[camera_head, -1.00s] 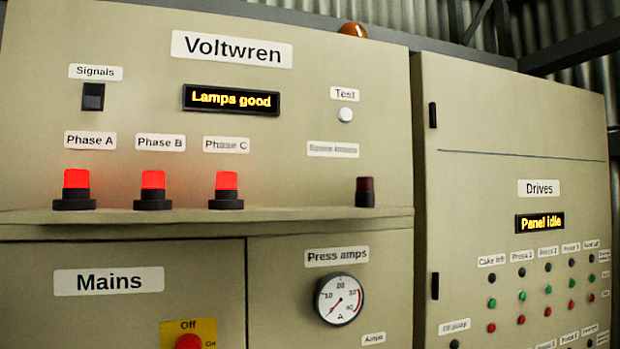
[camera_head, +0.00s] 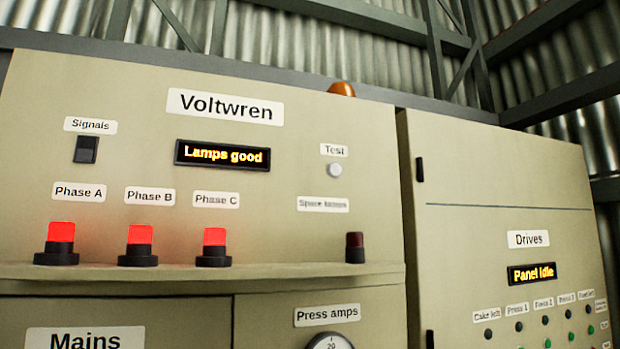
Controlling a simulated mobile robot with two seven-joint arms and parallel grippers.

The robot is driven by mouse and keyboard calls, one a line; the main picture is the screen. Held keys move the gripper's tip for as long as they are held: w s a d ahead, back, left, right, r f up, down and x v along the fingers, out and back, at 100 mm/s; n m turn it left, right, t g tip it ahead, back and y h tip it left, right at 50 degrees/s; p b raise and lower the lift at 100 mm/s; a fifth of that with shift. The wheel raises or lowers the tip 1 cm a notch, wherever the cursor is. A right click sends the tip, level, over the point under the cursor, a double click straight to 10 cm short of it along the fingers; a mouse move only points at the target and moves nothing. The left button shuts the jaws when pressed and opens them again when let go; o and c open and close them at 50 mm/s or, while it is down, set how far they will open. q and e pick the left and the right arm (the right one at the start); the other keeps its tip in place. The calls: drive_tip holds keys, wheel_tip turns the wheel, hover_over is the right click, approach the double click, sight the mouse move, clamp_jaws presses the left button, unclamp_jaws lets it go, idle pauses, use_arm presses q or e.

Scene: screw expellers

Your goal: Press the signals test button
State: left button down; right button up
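The test button (camera_head: 335,170) is a small round white button on the upper panel of the Voltwren cabinet (camera_head: 300,110), just below its "Test" label (camera_head: 334,150). Nothing touches it. The display (camera_head: 222,155) to its left reads "Lamps good". The black signals switch (camera_head: 86,149) sits under the "Signals" label (camera_head: 90,125) at the upper left. Red lamps for Phase A (camera_head: 60,233), Phase B (camera_head: 140,235) and Phase C (camera_head: 214,237) are lit. A dark red lamp (camera_head: 355,241) at the right is unlit. Neither gripper is in view.
A ledge (camera_head: 290,271) under the lamps juts out from the cabinet. The Drives cabinet (camera_head: 490,170) at the right has a display (camera_head: 532,273) reading "Panel idle" and several small buttons. An orange beacon (camera_head: 342,89) is on top. A gauge (camera_head: 330,342) shows partly at the bottom.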

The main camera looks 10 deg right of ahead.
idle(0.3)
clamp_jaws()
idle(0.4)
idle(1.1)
